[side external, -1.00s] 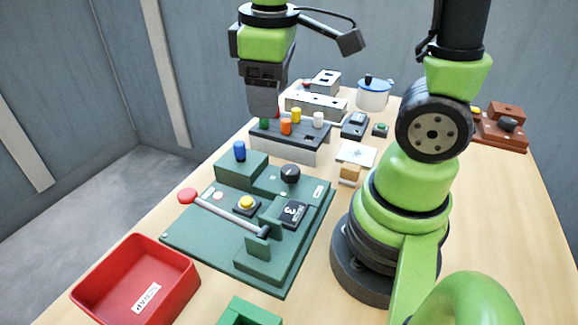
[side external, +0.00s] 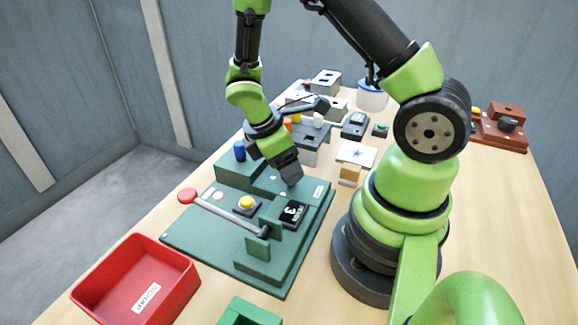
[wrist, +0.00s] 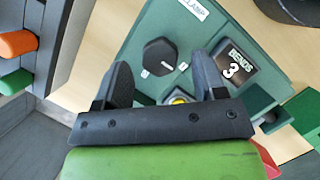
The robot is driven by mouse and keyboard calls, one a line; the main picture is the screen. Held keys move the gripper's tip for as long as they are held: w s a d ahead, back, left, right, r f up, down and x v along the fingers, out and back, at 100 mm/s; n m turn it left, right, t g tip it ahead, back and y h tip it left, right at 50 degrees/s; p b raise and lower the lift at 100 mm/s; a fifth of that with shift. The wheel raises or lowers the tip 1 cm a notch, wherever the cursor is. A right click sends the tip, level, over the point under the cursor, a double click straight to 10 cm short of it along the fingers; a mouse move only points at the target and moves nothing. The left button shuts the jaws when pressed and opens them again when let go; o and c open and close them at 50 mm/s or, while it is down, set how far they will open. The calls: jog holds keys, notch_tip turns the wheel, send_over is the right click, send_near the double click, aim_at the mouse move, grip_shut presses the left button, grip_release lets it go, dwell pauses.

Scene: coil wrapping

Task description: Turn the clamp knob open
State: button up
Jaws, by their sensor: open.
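The clamp knob (wrist: 158,57) is black and many-sided, with a small light mark on its face. It sits on the green fixture (side external: 190,236), beside a white label whose visible letters read "LAMP". My gripper (side external: 290,181) is low over the knob's place in the side view and hides the knob there. In the wrist view my gripper (wrist: 160,73) is open, its dark fingers apart and empty. The knob shows between and just beyond the fingertips; I cannot tell the height gap.
The fixture also bears a yellow button (side external: 247,203), a "BENDS 3" display (side external: 293,212), a red-ended lever (side external: 225,212) and a blue peg (side external: 239,150). A red bin (side external: 135,280) stands front left. A rack with colored pegs (side external: 312,140) is behind.

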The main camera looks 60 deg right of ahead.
jog(key=shift+x, duration=1.05)
jog(key=shift+c, duration=0.4)
jog(key=c, duration=0.8)
